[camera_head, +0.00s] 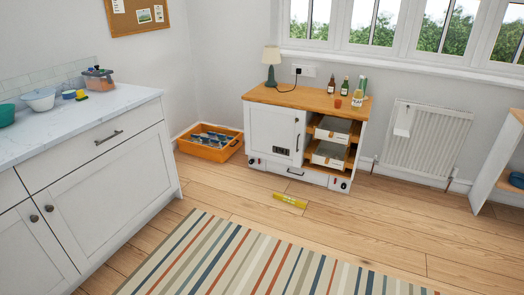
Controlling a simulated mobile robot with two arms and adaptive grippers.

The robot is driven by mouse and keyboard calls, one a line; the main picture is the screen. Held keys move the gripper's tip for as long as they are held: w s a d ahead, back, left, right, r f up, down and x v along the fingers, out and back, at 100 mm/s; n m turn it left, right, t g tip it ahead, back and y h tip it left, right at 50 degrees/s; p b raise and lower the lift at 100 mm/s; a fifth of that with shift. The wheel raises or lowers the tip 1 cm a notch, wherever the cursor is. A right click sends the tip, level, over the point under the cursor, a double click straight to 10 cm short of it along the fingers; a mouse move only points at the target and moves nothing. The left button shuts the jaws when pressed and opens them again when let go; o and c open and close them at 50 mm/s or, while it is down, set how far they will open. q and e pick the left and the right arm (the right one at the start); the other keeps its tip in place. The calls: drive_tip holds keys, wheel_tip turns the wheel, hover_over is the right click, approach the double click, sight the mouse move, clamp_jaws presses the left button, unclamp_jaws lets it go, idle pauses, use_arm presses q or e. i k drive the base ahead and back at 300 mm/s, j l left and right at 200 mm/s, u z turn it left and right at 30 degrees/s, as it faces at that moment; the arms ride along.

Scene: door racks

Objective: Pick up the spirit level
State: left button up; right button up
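The spirit level (290,201) is a short yellow bar lying flat on the wooden floor. It lies in front of the white cabinet with the wooden top, just beyond the far edge of the striped rug. Nothing touches or covers it. Neither of my grippers shows in the head view.
The white cabinet (270,133) carries a lamp and bottles, with trays on its open shelves. An orange crate (207,152) stands on the floor to its left. A kitchen counter (75,128) fills the left side. The striped rug (250,262) lies in front; floor around the level is clear.

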sight(293, 201)
drive_tip(key=i+j+z, duration=0.2)
drive_tip(key=i, duration=0.45)
drive_tip(key=i+j+z, duration=0.2)
drive_tip(key=i, duration=0.45)
drive_tip(key=i+j, duration=0.1)
drive_tip(key=i, duration=0.95)
